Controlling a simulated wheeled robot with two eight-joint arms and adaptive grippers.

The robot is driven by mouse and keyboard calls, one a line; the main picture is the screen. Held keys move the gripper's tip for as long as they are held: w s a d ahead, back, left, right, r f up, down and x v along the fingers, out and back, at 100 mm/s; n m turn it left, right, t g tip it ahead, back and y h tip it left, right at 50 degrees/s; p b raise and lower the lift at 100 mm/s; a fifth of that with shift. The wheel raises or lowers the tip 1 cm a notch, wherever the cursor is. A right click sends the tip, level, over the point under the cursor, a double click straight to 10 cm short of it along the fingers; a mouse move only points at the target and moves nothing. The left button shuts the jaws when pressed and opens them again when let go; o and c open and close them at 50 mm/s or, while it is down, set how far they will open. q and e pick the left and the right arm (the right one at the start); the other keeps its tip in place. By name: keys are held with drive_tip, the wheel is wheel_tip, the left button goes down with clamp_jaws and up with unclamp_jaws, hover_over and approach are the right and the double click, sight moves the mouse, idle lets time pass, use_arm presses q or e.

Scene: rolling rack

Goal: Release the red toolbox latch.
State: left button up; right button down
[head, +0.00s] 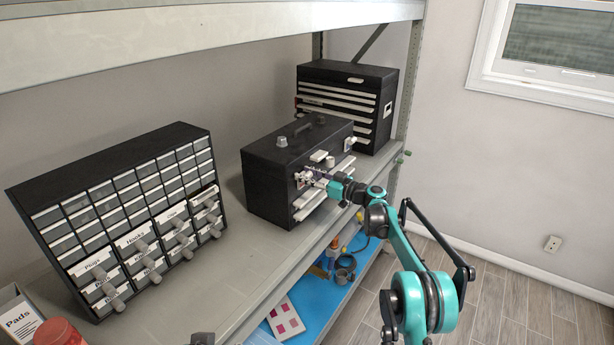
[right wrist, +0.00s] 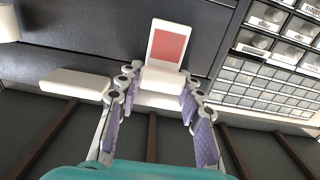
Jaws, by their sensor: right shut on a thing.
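The black toolbox (head: 268,180) stands on the upper shelf, with white drawer pulls and a latch at each end of its front. In the right wrist view, the red latch (right wrist: 168,46) is a white-framed red plate on the dark toolbox face (right wrist: 90,25), with a white tab at its lower edge. My right gripper (head: 306,178) is at the latch on the toolbox's near left front. In the wrist view, its fingers (right wrist: 158,80) sit on both sides of the white tab, shut on it. The fingers hide part of the latch in the head view.
A second black drawer chest (head: 345,78) stands behind the toolbox, near the rack post (head: 412,80). A labelled small-drawer cabinet (head: 110,190) stands at left. Bare shelf (head: 200,285) lies in front of them. A blue lower shelf (head: 325,310) holds small items.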

drive_tip(key=shift+f, duration=0.1)
drive_tip(key=shift+s+d+f+t+y+b, duration=0.25)
drive_tip(key=shift+f+t+y+b, duration=0.2)
drive_tip(key=shift+b, duration=0.6)
drive_tip(key=shift+s+d+f+t+y+b, duration=0.2)
drive_tip(key=shift+d+f+t+y+b, duration=0.3)
drive_tip(key=shift+y+b, duration=0.8)
drive_tip(key=shift+s+d+f+t+y+b, duration=0.2)
drive_tip(key=shift+f+t+y+b, duration=0.45)
drive_tip(key=shift+b, duration=1)
drive_tip(key=shift+s+d+f+t+y+b, duration=0.2)
drive_tip(key=shift+d+f+t+y+b, duration=0.15)
drive_tip(key=shift+t+y+b, duration=0.8)
drive_tip(key=shift+r+y+b, duration=0.1)
drive_tip(key=shift+y+b, duration=0.15)
drive_tip(key=shift+b, duration=0.1)
drive_tip(key=c, duration=1)
unclamp_jaws()
drive_tip(key=shift+o, duration=0.2)
drive_tip(key=v, duration=1.2)
